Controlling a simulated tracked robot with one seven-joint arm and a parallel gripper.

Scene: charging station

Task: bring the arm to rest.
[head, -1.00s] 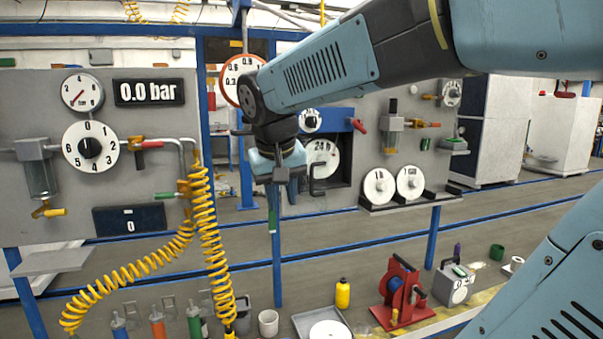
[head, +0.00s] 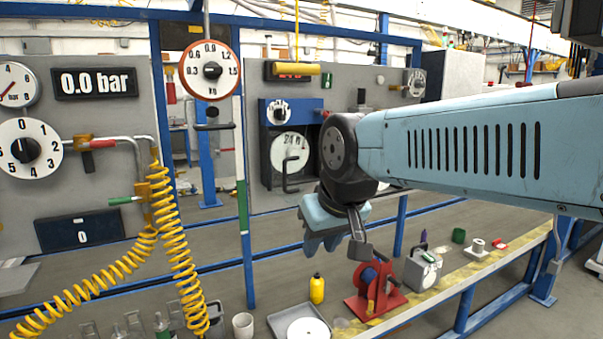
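My arm comes in from the right edge and reaches level across the picture to a dark wrist joint. My gripper (head: 338,238) hangs below that wrist, tilted, in front of the grey panel and above the floor side of the red machine. It touches nothing that I can see, and I see nothing held. Its fingertips are small and overlap, so I cannot tell whether it is open or shut.
A coiled yellow hose (head: 176,245) hangs at the left, by the panel with the 0.0 bar display (head: 95,83). A red machine (head: 374,290), a yellow bottle (head: 317,289) and a grey box (head: 422,270) stand below. A yellow-striped edge (head: 470,283) runs right.

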